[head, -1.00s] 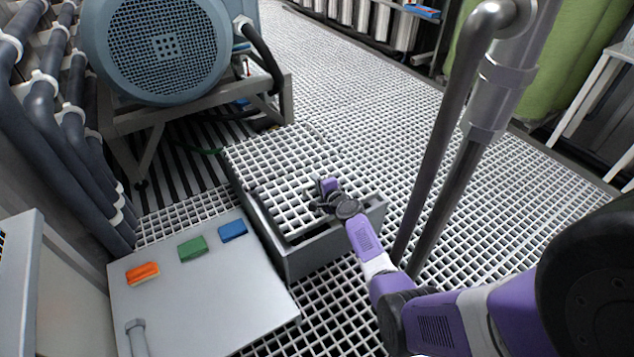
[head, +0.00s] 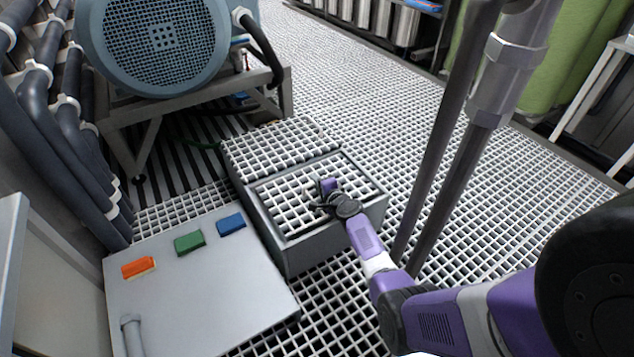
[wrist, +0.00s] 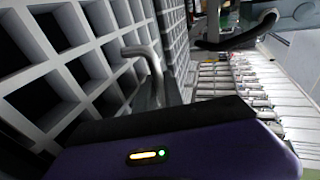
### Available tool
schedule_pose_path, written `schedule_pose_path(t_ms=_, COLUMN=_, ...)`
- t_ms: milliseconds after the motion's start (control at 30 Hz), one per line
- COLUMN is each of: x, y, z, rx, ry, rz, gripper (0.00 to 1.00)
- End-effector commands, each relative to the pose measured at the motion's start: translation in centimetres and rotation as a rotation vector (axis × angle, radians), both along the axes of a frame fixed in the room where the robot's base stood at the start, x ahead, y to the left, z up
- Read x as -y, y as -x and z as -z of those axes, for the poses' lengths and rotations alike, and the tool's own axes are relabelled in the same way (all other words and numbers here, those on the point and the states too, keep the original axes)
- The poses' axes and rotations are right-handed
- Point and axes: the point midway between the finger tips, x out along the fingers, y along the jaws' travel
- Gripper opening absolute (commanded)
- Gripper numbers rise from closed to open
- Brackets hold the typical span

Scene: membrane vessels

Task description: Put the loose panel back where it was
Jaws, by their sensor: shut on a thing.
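The loose panel is a pale square grating (head: 284,212) in the head view. It lies within the opening of a grey box (head: 330,240), whose rim shows around it. I cannot tell whether it rests fully flat on its seat. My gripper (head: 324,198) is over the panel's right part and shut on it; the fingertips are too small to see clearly. In the wrist view pale grating (wrist: 75,65) fills the left side, with a grey bent piece close in front of it. The purple housing of my gripper hides the lower part.
A fixed grating section (head: 280,145) adjoins the box behind. A grey board (head: 195,290) with orange, green and blue blocks lies left of the box. A blue-grey motor (head: 165,45) stands behind. Open grating floor lies beyond.

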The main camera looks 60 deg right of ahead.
Motion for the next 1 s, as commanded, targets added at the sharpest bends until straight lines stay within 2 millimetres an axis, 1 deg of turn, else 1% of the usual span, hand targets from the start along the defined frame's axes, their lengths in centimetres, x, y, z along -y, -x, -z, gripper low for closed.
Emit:
schedule_pose_path(t_ms=33, x=0.1, y=-0.1, z=-0.2, rx=0.004, ry=0.003, rz=0.001, gripper=0.0)
schedule_pose_path(t_ms=533, x=0.1, y=-0.2, z=0.6, rx=0.005, ry=0.003, rz=-0.001, gripper=0.0)
schedule_pose_path(t_ms=567, x=0.1, y=-0.2, z=0.6, rx=0.004, ry=0.004, rz=-0.002, gripper=0.16)
schedule_pose_path(t_ms=600, x=0.1, y=-0.2, z=0.6, rx=0.004, ry=0.004, rz=-0.002, gripper=0.24)
schedule_pose_path(t_ms=667, x=0.1, y=-0.2, z=0.6, rx=0.004, ry=0.003, rz=-0.001, gripper=0.36)
schedule_pose_path(t_ms=700, x=0.1, y=-0.1, z=0.6, rx=0.004, ry=0.003, rz=-0.001, gripper=0.38)
schedule_pose_path(t_ms=1000, x=-0.2, y=0.1, z=1.2, rx=-0.003, ry=-0.002, rz=-0.002, gripper=0.38)
